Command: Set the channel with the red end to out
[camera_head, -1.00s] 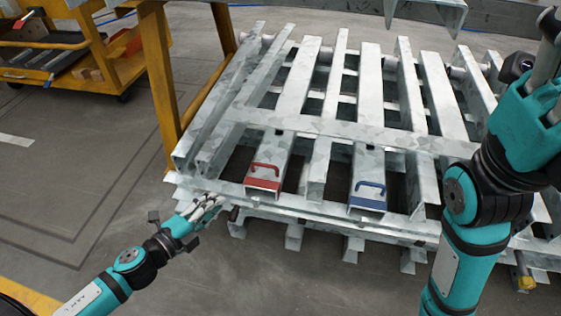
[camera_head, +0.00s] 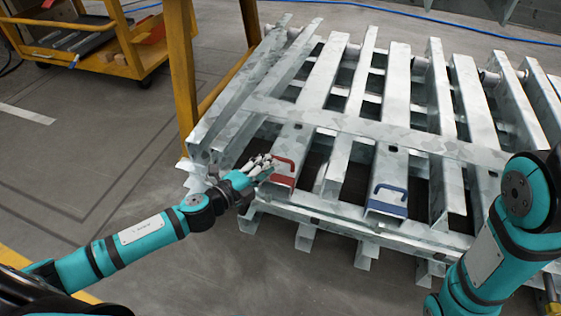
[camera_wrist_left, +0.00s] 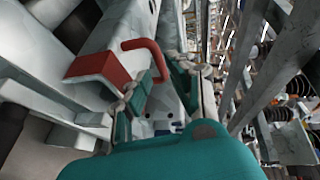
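The channel with the red end (camera_head: 290,140) is a galvanised beam in the metal frame. Its red end (camera_head: 283,179) faces the near side and carries a red loop handle (camera_head: 288,161). Contact cannot be told. My right gripper is out of view; only its arm shows.
A parallel channel with a blue end (camera_head: 386,208) and blue handle lies to the right. Several galvanised beams (camera_head: 395,90) and a crossbeam surround both channels. A yellow post (camera_head: 180,70) and yellow cart (camera_head: 90,45) stand at the left. Floor at the lower left is open.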

